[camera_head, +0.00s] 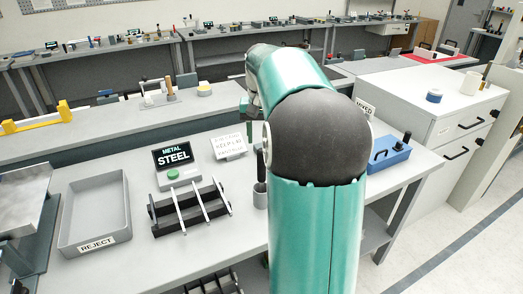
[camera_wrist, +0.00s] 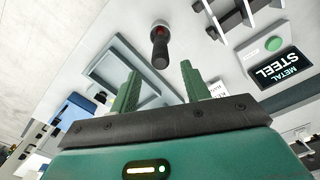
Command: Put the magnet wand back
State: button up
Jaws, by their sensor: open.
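The magnet wand (camera_wrist: 160,48), with a black handle and a red part near its base, stands in a small round grey cup (camera_wrist: 152,26) in the wrist view. In the head view, the cup (camera_head: 260,197) is on the bench just left of my arm, with the dark handle (camera_head: 261,167) rising from it. My gripper (camera_wrist: 160,84) is open and empty. Its two green fingers point towards the wand, with the handle's end lined up between them but apart from both. My arm hides most of the gripper in the head view.
A black rack (camera_head: 190,207) with metal bars stands left of the cup, before the "METAL STEEL" display (camera_head: 173,156) and a small white sign (camera_head: 229,147). A grey reject tray (camera_head: 70,243) is farther left. A blue block (camera_head: 389,156) is right of my arm. Another grey tray (camera_wrist: 115,50) shows near the wand.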

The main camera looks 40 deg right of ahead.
jog(key=shift+a+r, duration=0.1)
jog(key=shift+r, duration=1.75)
jog(key=s+a+r+n+t+h, duration=0.1)
jog(key=s+a+n, duration=0.15)
jog(key=a, duration=0.65)
jog(key=s+a+n+t, duration=0.2)
jog(key=s+a, duration=0.1)
jog(key=a, duration=0.7)
jog(key=s+a+f+n+t, duration=0.1)
jog(key=s+a+f+n, duration=0.1)
jog(key=s+a, duration=0.3)
jog(key=s+a+f+n+t+y, duration=0.1)
jog(key=s+a+f+n, duration=0.1)
jog(key=s+a+f, duration=0.3)
jog(key=shift+s+a+t, duration=0.3)
jog(key=shift+s+a, duration=0.2)
jog(key=shift+a, duration=0.35)
jog(key=shift+d, duration=0.15)
